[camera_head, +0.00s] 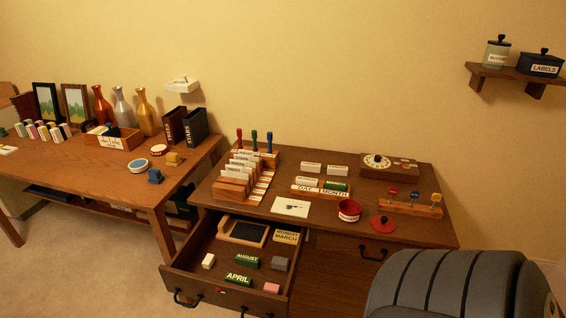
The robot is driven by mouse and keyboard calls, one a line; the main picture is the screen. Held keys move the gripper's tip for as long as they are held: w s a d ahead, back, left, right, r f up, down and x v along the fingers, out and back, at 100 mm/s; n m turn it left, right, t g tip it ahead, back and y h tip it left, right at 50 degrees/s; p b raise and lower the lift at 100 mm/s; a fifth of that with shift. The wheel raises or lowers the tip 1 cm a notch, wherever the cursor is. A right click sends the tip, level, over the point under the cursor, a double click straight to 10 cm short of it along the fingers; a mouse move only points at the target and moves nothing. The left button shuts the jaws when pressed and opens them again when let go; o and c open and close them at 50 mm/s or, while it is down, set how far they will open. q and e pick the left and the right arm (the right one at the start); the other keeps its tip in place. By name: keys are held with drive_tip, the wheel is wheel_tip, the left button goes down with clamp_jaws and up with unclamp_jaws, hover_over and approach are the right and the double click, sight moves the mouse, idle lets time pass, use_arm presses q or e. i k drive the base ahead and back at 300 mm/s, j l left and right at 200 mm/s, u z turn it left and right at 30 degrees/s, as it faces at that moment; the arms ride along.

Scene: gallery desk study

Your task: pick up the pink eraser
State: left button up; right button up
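The pink eraser (271,288) is a small pink block. It lies in the open drawer (180,271) of the desk, near the drawer's front right corner. The green APRIL block (238,280) is to its left and a grey block (280,264) is behind it. Neither of my grippers shows in the head view, so I cannot see whether they hold anything.
The drawer also holds a white block (208,261), a green AUGUST block (247,262) and a framed slate (243,231). The desk (335,238) carries card racks and a red bowl (349,210). A grey chair (450,285) stands at the front right.

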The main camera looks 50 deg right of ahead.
sight(269, 288)
drive_tip(key=z, duration=1.4)
